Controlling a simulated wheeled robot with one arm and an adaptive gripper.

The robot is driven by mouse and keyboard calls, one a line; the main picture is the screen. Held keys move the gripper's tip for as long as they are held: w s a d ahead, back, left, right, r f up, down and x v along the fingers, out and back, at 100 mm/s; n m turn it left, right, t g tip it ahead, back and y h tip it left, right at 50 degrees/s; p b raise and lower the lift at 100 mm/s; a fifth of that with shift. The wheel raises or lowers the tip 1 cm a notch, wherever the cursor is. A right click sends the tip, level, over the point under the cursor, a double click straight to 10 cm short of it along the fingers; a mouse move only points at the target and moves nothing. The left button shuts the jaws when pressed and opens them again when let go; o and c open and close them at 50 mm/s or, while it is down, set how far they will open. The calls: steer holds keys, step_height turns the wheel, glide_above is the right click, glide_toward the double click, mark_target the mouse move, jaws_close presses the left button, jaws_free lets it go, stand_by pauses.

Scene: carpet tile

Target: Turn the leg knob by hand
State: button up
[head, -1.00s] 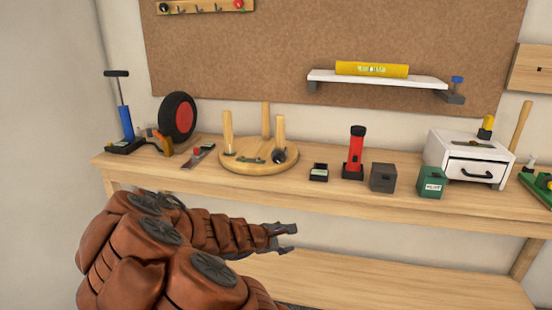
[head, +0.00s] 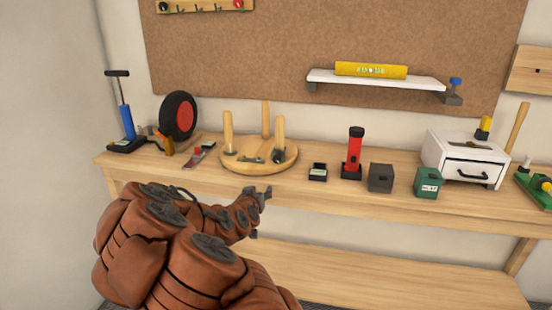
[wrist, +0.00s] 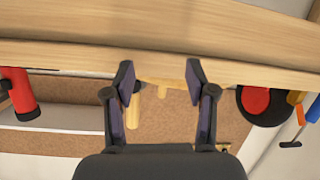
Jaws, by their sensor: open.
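An upturned round wooden stool (head: 285,167) lies on the workbench with three pale legs (head: 228,130) pointing up. A small dark knob (head: 277,156) shows at the foot of its right leg (head: 279,132); which way it is turned is too small to tell. My gripper (head: 260,213) is open and empty in front of the bench's front edge, below the stool and apart from it. In the wrist view, which looks upside down, the gripper (wrist: 160,82) has its fingers spread, with part of the stool and its legs (wrist: 132,110) beyond.
The workbench (head: 330,193) holds a wheel (head: 179,117) and blue pump (head: 127,122) at left. A red flashlight (head: 355,150), dark box (head: 381,177), green box (head: 427,182) and white drawer unit (head: 468,160) stand right of the stool. Air before the bench is free.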

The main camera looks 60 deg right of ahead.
mark_target(276, 160)
steer(key=shift+s+d+r+m+h+p, duration=0.15)
steer(key=shift+d+r+m+h+p, duration=0.2)
steer(key=shift+d+r+m+h, duration=0.95)
steer(key=shift+s+d+r+m+h+p, duration=0.15)
steer(key=shift+d+r+h+p, duration=0.25)
steer(key=shift+d+r, duration=1.85)
steer(key=shift+f+x, duration=0.15)
steer(key=shift+x, duration=0.95)
steer(key=shift+f+x, duration=0.15)
steer(key=shift+x, duration=0.95)
steer(key=shift+c, duration=0.4)
jaws_close()
steer(key=shift+n, duration=0.25)
